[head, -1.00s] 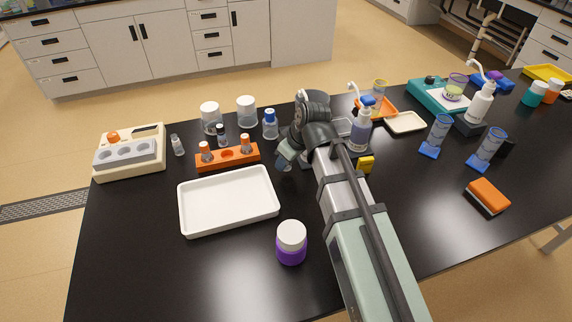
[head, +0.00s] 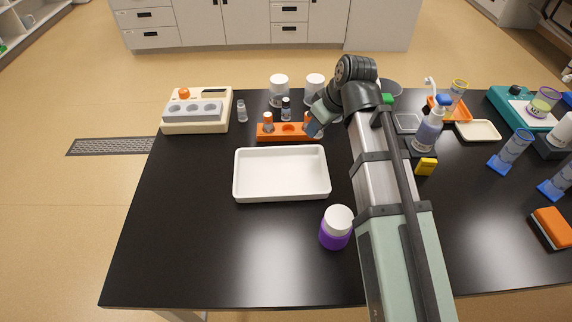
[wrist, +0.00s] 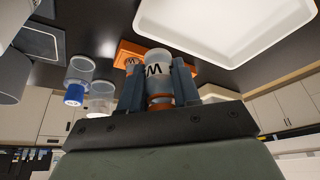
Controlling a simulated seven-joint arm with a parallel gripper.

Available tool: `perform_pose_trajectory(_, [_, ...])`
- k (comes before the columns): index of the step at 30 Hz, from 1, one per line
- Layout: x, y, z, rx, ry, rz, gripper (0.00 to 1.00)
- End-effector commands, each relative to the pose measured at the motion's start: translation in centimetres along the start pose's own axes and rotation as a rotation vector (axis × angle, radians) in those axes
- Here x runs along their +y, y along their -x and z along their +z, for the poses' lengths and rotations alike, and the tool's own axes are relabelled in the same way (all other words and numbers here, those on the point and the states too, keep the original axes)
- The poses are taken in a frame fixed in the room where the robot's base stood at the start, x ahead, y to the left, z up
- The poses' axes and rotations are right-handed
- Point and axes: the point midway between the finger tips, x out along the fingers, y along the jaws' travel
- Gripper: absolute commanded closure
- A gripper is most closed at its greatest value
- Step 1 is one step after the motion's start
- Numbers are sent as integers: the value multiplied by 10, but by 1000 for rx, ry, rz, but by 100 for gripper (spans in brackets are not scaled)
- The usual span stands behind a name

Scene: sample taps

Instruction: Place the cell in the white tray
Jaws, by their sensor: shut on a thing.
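The cell appears to be a small clear vial with an orange band and a dark M mark, seen in the wrist view (wrist: 158,68). My gripper (wrist: 158,88) is shut on it, one blue-grey finger on each side. In the head view my gripper (head: 315,122) is at the right end of the orange rack (head: 287,138), partly covering this vial. I cannot tell whether its base is clear of the rack. A similar orange-capped vial (head: 268,121) stands in the rack's left. The white tray (head: 281,195) lies empty in front of the rack.
A purple jar with a white lid (head: 336,228) stands right of the tray's front corner. A dark-capped vial (head: 286,108) and clear jars (head: 279,90) stand behind the rack. A cream instrument (head: 197,110) is at left. The table left of the tray is clear.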

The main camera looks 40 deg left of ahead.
Motion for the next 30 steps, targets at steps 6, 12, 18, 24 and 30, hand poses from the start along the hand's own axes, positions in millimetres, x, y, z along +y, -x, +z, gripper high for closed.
perform_pose_trajectory(6, [-41, -8, -26, 0, 71, -29, 98])
perform_pose_trajectory(12, [-79, -11, -38, 0, 210, -88, 98])
perform_pose_trajectory(18, [-94, -8, -34, 0, 400, -167, 98])
perform_pose_trajectory(24, [-105, -4, -27, 0, 606, -254, 98])
perform_pose_trajectory(30, [-109, -3, -22, 0, 749, -314, 98])
